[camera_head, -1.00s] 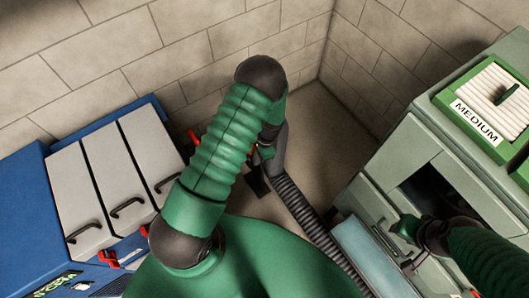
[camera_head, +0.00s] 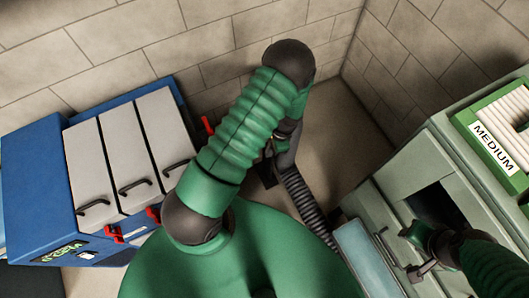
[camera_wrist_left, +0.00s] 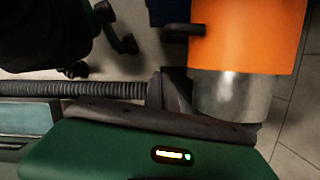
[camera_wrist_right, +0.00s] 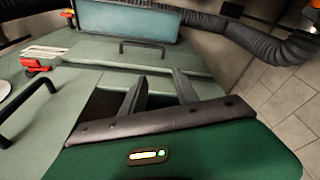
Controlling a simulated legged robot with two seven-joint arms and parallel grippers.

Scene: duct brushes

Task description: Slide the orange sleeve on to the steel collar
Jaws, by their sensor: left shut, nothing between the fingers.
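In the left wrist view, the orange sleeve (camera_wrist_left: 250,35) is a wide cylinder with a dark handle (camera_wrist_left: 183,30) on its side. The shiny steel collar (camera_wrist_left: 228,95) shows directly beyond its lower edge, narrower and roughly in line with it. How far the sleeve overlaps the collar I cannot tell. My left gripper (camera_wrist_left: 168,85) is shut and empty, close beside the collar. In the head view my green left arm hides the sleeve, the collar and most of that gripper. My right gripper (camera_wrist_right: 160,95) is open and empty, its fingers apart above the green cabinet's dark opening.
A blue cabinet (camera_head: 35,160) with pale drawers stands at left. The grey-green cabinet (camera_head: 460,155) at right bears a green tray labelled MEDIUM (camera_head: 493,148). A black ribbed hose (camera_head: 300,195) runs across the floor between them. Tiled walls close the back.

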